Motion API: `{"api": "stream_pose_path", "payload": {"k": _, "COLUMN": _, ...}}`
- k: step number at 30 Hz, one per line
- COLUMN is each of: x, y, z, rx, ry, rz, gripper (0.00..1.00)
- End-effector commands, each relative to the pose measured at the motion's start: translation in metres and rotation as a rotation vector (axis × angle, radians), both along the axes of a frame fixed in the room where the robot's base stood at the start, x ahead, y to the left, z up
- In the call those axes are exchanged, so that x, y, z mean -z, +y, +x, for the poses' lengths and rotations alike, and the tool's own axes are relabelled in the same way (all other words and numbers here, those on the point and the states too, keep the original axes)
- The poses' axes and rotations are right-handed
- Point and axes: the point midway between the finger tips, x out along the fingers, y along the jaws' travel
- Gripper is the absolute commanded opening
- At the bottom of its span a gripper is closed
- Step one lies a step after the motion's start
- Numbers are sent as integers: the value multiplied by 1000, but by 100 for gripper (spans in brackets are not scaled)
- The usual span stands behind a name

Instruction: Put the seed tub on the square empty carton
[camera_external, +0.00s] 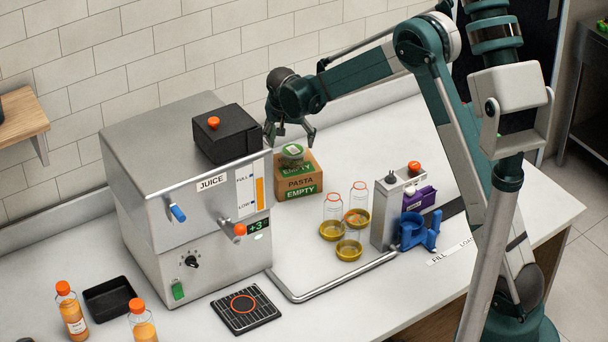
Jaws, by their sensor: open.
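A small round tub (292,154) with a green side and a pale lid sits on top of the brown square carton (298,184). I take it to be the seed tub, though its label is too small to read.
The steel juice machine (190,215) stands close on the left, with a black box (226,136) on top. Several yellow-based glass bottles (349,250) stand in front of the carton. A grey filling device (386,215) and a blue holder (418,232) stand to the right. Counter behind them is clear.

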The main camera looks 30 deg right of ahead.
Motion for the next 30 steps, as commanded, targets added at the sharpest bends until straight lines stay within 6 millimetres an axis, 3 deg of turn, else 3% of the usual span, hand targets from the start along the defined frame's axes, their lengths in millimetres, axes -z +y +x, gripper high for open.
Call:
{"api": "stream_pose_path", "payload": {"k": 6, "x": -27, "y": 9, "z": -8, "rx": -2, "ry": 1, "rz": -1, "gripper": 66}}
{"api": "stream_pose_path", "payload": {"k": 12, "x": -42, "y": 13, "z": -13, "rx": -1, "ry": 0, "rz": 0, "gripper": 66}}
{"api": "stream_pose_path", "payload": {"k": 30, "x": -47, "y": 14, "z": -14, "rx": -1, "ry": 0, "rz": 0, "gripper": 66}}
